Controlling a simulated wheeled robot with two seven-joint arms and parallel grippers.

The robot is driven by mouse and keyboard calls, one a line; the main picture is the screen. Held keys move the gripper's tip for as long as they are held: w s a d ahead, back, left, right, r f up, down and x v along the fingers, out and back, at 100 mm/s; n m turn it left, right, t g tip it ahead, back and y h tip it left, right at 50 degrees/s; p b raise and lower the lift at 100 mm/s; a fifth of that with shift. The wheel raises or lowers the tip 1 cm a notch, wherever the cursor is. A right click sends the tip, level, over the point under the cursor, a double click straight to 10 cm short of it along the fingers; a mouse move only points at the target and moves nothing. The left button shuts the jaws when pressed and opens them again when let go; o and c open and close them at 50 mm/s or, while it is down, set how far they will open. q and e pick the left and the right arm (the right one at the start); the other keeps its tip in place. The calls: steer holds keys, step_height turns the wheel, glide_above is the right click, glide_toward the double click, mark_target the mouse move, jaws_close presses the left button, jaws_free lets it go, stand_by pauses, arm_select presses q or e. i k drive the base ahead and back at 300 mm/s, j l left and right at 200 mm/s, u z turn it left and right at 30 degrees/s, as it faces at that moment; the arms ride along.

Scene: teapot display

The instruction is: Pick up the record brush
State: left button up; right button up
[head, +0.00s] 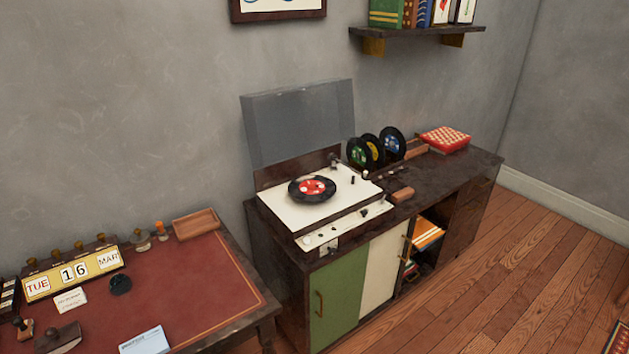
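A small brown wooden block, which looks like the record brush (402,195), lies on the dark cabinet top (440,175), just right of the record player (336,208). Its bristle side cannot be made out. The record player has a raised clear lid (298,122) and a black record with a red label (312,188) on its platter. Neither of my grippers shows in the head view.
Three upright records (392,142) and a red-and-white checkered box (446,139) stand toward the cabinet's back right. A desk (200,270) with a calendar (74,271) and small items stands at left. Open wooden floor (530,290) lies right of the cabinet.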

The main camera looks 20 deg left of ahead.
mark_target(403, 195)
steer(key=i+l+u, duration=0.1)
steer(key=i+l, duration=0.2)
steer(key=l, duration=0.15)
steer(key=i+l+u, duration=0.1)
steer(key=i+l, duration=0.15)
steer(key=l, duration=0.2)
steer(key=i+l, duration=0.25)
steer(key=l, duration=0.25)
steer(key=i+l+u, duration=0.15)
steer(key=l, duration=0.3)
steer(key=i+l+u, duration=0.1)
steer(key=i+l, duration=0.25)
steer(key=l, duration=0.2)
steer(key=i+l+u, duration=0.1)
steer(key=l, duration=0.4)
steer(key=i+l+u, duration=0.1)
steer(key=i+l, duration=0.2)
steer(key=l, duration=0.25)
steer(key=i+l, duration=0.15)
steer(key=l, duration=0.4)
steer(key=u, duration=0.05)
